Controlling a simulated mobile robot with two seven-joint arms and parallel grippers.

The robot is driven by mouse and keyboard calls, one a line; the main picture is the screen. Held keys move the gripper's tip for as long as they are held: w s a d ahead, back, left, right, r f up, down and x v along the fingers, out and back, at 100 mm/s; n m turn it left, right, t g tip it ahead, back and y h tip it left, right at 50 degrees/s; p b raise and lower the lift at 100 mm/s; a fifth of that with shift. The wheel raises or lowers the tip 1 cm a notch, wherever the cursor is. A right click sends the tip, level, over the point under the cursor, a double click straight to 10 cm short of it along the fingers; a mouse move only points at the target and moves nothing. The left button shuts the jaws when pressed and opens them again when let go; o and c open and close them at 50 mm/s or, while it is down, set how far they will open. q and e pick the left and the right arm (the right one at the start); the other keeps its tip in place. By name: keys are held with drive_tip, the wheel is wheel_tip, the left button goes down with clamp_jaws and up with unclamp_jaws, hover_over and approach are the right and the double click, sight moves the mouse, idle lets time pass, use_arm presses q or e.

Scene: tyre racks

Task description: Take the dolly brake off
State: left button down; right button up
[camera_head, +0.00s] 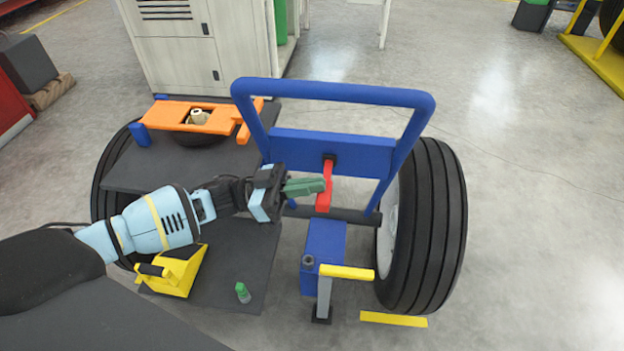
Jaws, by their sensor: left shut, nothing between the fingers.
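The blue dolly (331,151) stands in the middle of the head view, with a tall push handle. A red brake lever (323,203) hangs down from a black pivot on its crossbar. My left gripper (319,186) reaches in from the left. Its green fingers are shut and empty, with their tips at the left side of the red lever. They overlap its edge in the picture; I cannot tell whether they touch it. My right gripper is out of view.
A large tyre (433,225) stands upright at the dolly's right. A yellow-handled blue post (347,272) is in front.

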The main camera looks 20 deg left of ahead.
use_arm(q)
drive_tip(key=shift+f+m+g+b, duration=0.75)
drive_tip(key=shift+m+b, duration=0.25)
drive_tip(key=shift+m, duration=0.4)
drive_tip(key=shift+f+m+g+b, duration=0.5)
drive_tip(key=shift+f+m+b, duration=0.45)
drive_tip(key=shift+m, duration=0.45)
drive_tip(key=shift+f+m+g+b, duration=0.7)
drive_tip(key=shift+m+b, duration=0.4)
drive_tip(key=shift+m, duration=0.3)
drive_tip(key=shift+f, duration=0.15)
drive_tip(key=b+v, duration=0.1)
drive_tip(key=v, duration=0.6)
drive_tip(key=shift+a, duration=0.35)
drive_tip(key=shift+s, duration=0.1)
